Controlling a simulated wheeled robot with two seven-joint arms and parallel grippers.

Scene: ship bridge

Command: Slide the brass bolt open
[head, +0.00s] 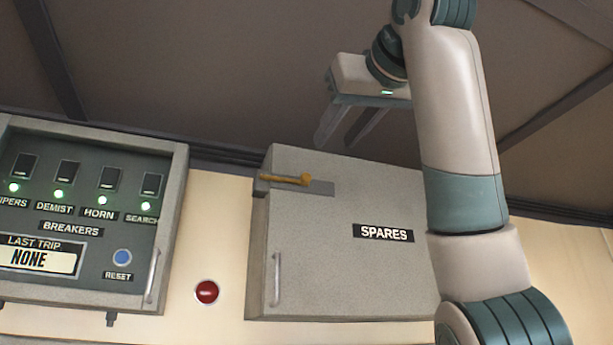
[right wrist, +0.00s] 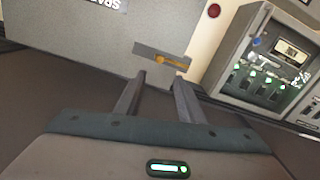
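The brass bolt (head: 284,179) lies horizontally on a grey plate (head: 322,188) at the top left of the SPARES cabinet door (head: 345,270). Its knob is at its right end, and its left end reaches a bracket at the cabinet's left edge. My right gripper (head: 337,145) is open and empty, above and to the right of the bolt, apart from it. In the right wrist view the brass bolt (right wrist: 173,62) shows just beyond the tips of the two spread fingers (right wrist: 160,79). My left gripper is not in view.
A breaker panel (head: 178,200) with several lit switches stands left of the cabinet. A red button (head: 206,292) is on the wall between them. The cabinet has a vertical handle (head: 277,279) below the bolt. A dark sloping ceiling (head: 230,80) is above.

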